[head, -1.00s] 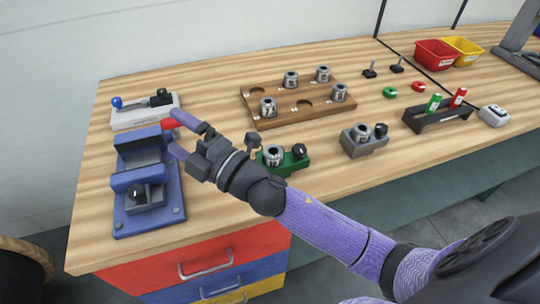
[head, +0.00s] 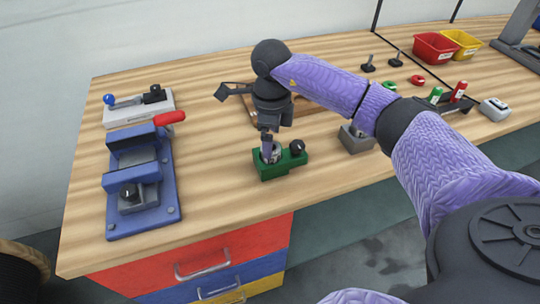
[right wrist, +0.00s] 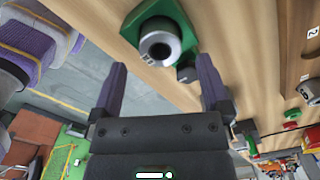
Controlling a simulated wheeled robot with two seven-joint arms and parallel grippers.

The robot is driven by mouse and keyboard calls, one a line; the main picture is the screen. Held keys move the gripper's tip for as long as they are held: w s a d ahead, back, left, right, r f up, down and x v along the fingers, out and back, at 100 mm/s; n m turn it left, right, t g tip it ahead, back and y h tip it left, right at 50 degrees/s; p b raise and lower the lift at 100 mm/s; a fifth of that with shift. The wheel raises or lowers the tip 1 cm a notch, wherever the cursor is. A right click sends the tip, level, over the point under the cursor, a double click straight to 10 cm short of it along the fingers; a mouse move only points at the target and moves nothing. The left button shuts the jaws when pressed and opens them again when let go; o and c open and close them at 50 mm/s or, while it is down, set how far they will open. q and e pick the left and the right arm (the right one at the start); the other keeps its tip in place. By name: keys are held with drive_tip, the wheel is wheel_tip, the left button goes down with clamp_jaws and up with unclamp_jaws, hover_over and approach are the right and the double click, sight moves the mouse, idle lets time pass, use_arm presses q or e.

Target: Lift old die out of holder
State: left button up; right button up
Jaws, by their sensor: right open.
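The green holder (head: 270,172) stands near the table's front edge, with a black knob (head: 298,147) at its right end. A grey metal die (head: 276,152) sits in it, partly hidden by my gripper in the head view. My right gripper (head: 266,150) points down over the holder. In the right wrist view the round die (right wrist: 160,46) with its dark bore sits in the green holder (right wrist: 188,22), just beyond and between the tips of my open right gripper (right wrist: 162,74). I cannot tell whether a finger touches it. My left gripper is not in view.
A blue vise-like fixture (head: 115,222) with a red handle (head: 170,117) stands at left, a light tool base (head: 130,119) behind it. A grey holder (head: 355,141) and wooden tray (head: 312,106), partly behind my arm, lie nearby. Table between fixture and green holder is clear.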

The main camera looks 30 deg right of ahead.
sight(276, 158)
wheel_tip(276, 158, down, 4)
drive_tip(key=shift+r+b, duration=0.1)
drive_tip(key=shift+b, duration=0.3)
clamp_jaws()
drive_tip(key=shift+r, duration=0.1)
